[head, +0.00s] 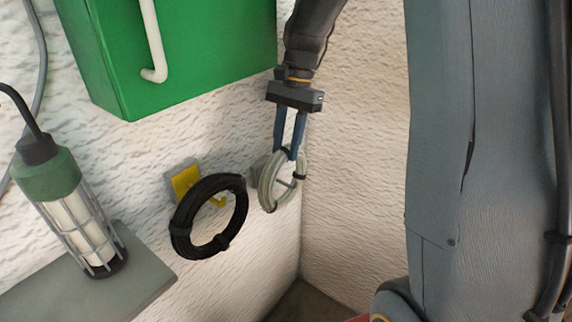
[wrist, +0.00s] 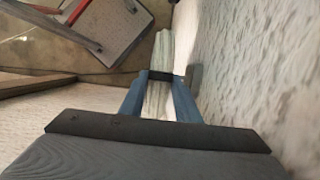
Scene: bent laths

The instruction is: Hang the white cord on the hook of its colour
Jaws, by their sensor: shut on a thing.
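The white cord (head: 268,188) is a coil with dark ties, at the wall near the corner in the head view. My gripper (head: 290,152) is shut on its upper part, blue fingers pointing down. In the wrist view the white cord (wrist: 163,52) shows edge-on, with a black tie, between the fingers (wrist: 158,95). A grey wall plate (head: 256,166) is partly hidden behind the coil, and a pale prong (head: 287,183) shows in the coil's opening. I cannot tell whether the coil rests on it. The grey plate also shows beside the cord in the wrist view (wrist: 193,77).
A black cord coil (head: 183,228) is at a yellow hook (head: 184,181) just left of the white cord. A green box (head: 200,55) is above. A caged lamp (head: 75,215) stands on a grey shelf (head: 125,285) at left. The corner wall (head: 350,190) is close on the right.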

